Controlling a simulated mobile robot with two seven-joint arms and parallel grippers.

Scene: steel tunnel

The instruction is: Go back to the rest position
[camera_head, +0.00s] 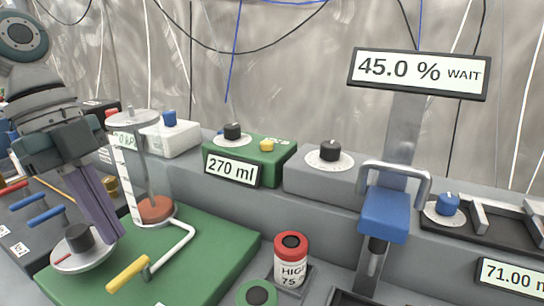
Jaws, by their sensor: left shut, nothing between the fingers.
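My left gripper (112,232) comes in from the upper left and points down, with its purple-grey fingers together and empty. Its tips are just right of a black knob (78,238) on a round pale dial; I cannot tell whether they touch. Behind the fingers stands a clear cylinder with a scale (128,180) and a reddish-brown disc (156,208) at its foot. My right gripper is not in view.
A green base (215,250) carries a bent white lever with a yellow handle (128,274). A red-capped canister (291,258) stands front centre. A green box reading 270 ml (270,160) sits behind. A blue block with a grey handle (385,212) rises at right under a 45.0 % WAIT display (418,73).

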